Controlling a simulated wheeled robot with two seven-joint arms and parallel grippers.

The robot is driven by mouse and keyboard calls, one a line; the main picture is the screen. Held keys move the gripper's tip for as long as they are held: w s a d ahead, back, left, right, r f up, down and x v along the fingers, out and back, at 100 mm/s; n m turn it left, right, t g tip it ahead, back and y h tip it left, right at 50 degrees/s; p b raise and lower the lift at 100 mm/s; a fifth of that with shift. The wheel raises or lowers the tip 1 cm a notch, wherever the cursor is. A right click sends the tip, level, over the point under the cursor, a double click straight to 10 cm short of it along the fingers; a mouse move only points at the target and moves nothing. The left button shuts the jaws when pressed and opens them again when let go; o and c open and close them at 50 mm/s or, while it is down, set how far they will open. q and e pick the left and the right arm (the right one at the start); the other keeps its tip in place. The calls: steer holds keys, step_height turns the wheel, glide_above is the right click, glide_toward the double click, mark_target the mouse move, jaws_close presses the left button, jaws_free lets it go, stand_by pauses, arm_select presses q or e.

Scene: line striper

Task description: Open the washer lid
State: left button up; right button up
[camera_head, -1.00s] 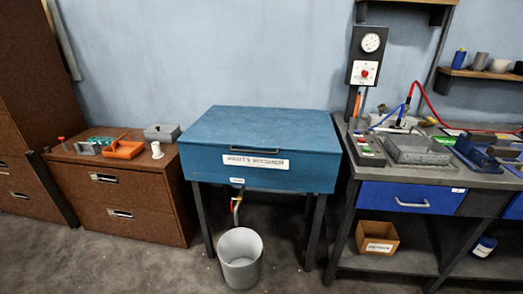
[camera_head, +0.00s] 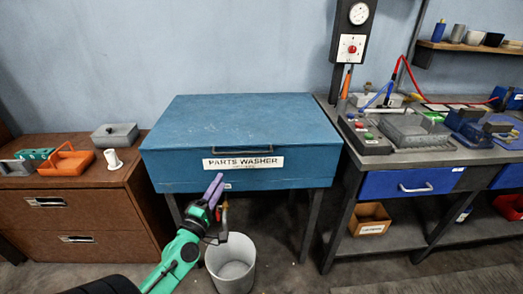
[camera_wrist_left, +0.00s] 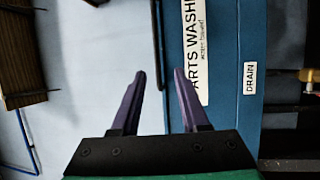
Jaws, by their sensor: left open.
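The blue parts washer (camera_head: 240,172) stands on dark legs against the wall, and its flat lid (camera_head: 245,120) is shut. A dark bar handle (camera_head: 242,150) runs along the lid's front edge, above the white "PARTS WASHER" label (camera_head: 243,163). My left gripper (camera_head: 215,187) is open and empty, just below and in front of the washer's front face. In the left wrist view its two purple fingers (camera_wrist_left: 158,98) are spread, pointing toward the label side of the washer (camera_wrist_left: 228,60). My right gripper is in neither current view.
A grey bucket (camera_head: 231,262) stands under the washer's drain, close to my left arm. A brown cabinet (camera_head: 85,205) with an orange tray (camera_head: 66,162) is at left. A workbench (camera_head: 400,160) with tools and blue drawers is at right.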

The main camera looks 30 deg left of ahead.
arm_select(q)
steer(key=p, duration=0.2)
glide_toward(239, 154)
steer(key=r, duration=0.1)
steer(key=x, duration=0.6)
steer(key=f+x, duration=0.1)
steer(key=x, duration=0.2)
steer(key=shift+w+a+p, duration=0.3)
steer(key=shift+w+p, duration=0.05)
steer(key=shift+w+a, duration=0.1)
steer(key=shift+w, duration=0.15)
arm_select(e)
steer(key=r, duration=0.1)
steer(key=d+r, duration=0.1)
steer(key=shift+w+r, duration=0.15)
steer(key=shift+r, duration=0.15)
arm_select(q)
steer(key=c, duration=0.7)
jaws_close()
arm_select(e)
steer(key=shift+d, duration=0.1)
steer(key=shift+d, duration=0.2)
